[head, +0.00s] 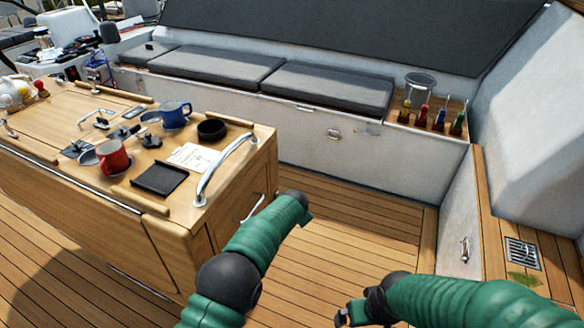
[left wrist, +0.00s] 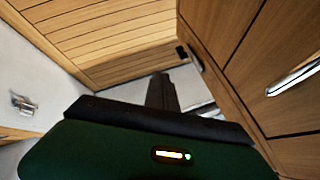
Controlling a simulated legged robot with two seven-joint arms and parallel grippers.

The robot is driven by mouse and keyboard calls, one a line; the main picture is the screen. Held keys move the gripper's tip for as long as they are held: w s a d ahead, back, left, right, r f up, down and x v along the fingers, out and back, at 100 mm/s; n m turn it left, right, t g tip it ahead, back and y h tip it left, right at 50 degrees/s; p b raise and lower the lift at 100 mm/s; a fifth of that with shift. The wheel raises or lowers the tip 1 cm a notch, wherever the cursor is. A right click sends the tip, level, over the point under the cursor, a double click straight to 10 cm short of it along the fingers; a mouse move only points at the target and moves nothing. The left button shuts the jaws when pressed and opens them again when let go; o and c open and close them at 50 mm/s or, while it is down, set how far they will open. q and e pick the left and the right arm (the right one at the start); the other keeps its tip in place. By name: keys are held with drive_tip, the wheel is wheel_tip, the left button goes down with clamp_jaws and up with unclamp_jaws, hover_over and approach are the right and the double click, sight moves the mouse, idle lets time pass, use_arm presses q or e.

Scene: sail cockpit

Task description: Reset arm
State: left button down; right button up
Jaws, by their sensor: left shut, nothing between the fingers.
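My left arm, with green sleeves and a dark joint, reaches in from the bottom of the head view. Its gripper (head: 306,214) is mostly hidden behind its own wrist, over the deck beside the table's right end. In the left wrist view the dark fingers of the left gripper (left wrist: 161,92) are together and empty. My right arm comes in from the lower right of the head view. Its dark gripper (head: 347,314) is low over the deck, near the bottom edge, and its finger gap is unclear. Neither gripper visibly touches anything.
The wooden table (head: 232,143) at left carries a red mug (head: 113,158), a blue mug (head: 174,114), a black bowl (head: 212,130) and a metal grab rail (head: 222,170). A cushioned bench (head: 330,88) runs behind. Bare deck (head: 340,215) lies between table and bench.

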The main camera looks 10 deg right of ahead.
use_arm(q)
drive_tip(key=s+a+r+n+g+y+p, duration=0.15)
drive_tip(key=s+a+r+n+p, duration=0.4)
drive_tip(key=s+a+r, duration=0.6)
drive_tip(key=s+a+r+n+g+p, duration=0.1)
drive_tip(key=s+a+p, duration=0.1)
drive_tip(key=s+a, duration=0.3)
drive_tip(key=s+a+r+n+g+p, duration=0.1)
drive_tip(key=s+a, duration=0.4)
drive_tip(key=s, duration=0.7)
drive_tip(key=s+a+r+n+g+p, duration=0.1)
drive_tip(key=s+a+r+n+p, duration=0.2)
drive_tip(key=s, duration=0.6)
drive_tip(key=shift+a, duration=0.9)
use_arm(e)
wheel_tip(320, 180, up, 11)
drive_tip(key=d, duration=0.1)
drive_tip(key=shift+d+r, duration=0.15)
drive_tip(key=shift+d, duration=0.1)
